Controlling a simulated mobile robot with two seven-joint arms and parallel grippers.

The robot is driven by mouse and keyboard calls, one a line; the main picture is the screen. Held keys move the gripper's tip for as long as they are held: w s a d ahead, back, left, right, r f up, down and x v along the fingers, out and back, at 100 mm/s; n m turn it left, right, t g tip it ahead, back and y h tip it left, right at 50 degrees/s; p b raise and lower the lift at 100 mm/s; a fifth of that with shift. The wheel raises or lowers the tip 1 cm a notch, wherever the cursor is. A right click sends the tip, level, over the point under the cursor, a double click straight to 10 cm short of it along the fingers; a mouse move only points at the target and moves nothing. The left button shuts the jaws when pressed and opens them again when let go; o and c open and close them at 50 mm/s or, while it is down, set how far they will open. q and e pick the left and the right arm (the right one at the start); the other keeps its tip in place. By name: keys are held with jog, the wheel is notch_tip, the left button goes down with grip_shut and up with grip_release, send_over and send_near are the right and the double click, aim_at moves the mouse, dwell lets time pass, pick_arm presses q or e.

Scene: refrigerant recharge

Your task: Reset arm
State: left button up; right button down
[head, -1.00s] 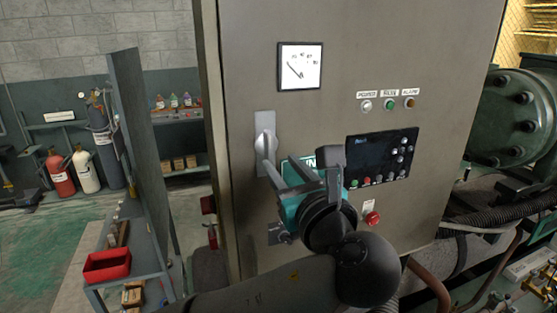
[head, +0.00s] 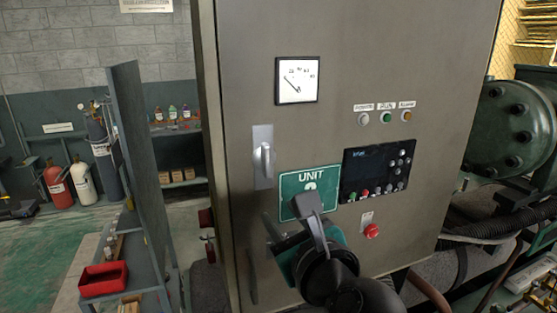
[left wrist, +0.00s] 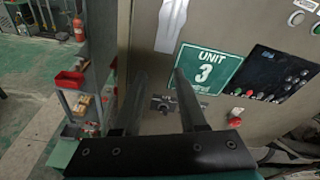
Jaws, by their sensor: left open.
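My left gripper (head: 290,222) is in front of the grey control cabinet (head: 230,110), low and just below the green unit sign (head: 296,178). Its two fingers are apart with nothing between them. In the left wrist view the open fingers (left wrist: 160,90) point at the cabinet front, below and left of the sign, which reads UNIT 3 (left wrist: 208,70). In the head view the gripper hides part of the sign's lower edge. A silver handle (head: 264,160) on the cabinet is above and left of the gripper, apart from it. My right gripper is not in view.
The cabinet carries a gauge (head: 297,81), indicator lights (head: 387,118), a dark display panel (head: 378,168) and a red button (head: 371,231). A shelf with a red bin (head: 103,279) stands at the left. Gas cylinders (head: 98,150) are behind it. Green machinery (head: 515,130) is at the right.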

pick_arm(q)
jog(key=s+a+f+n+g+h, duration=0.2)
jog(key=s+a+f+n+g, duration=0.2)
jog(key=f+n, duration=0.45)
jog(key=s+a+f+n+g+h, duration=0.1)
jog(key=s+a+f+n+g, duration=0.3)
jog(key=f, duration=0.8)
jog(key=s+a+f+n+g+h, duration=0.1)
jog(key=s+a+f+n+g, duration=0.1)
jog(key=s+a+f+n, duration=0.45)
jog(key=s+a+f+n+g+h, duration=0.1)
jog(key=s+a+f+n+g, duration=0.2)
jog(key=s+n, duration=0.55)
notch_tip(320, 180, down, 36)
jog(key=s+b, duration=0.2)
jog(key=b, duration=1.1)
jog(key=s+a+f+b, duration=0.1)
jog(key=s+f+b, duration=0.4)
jog(key=f, duration=0.7)
jog(key=s+a+f+g+b, duration=0.1)
jog(key=s+a+f+b, duration=0.1)
jog(key=s+f+b, duration=0.4)
jog(key=s+f, duration=0.4)
jog(key=f, duration=0.2)
jog(key=shift+m, duration=0.35)
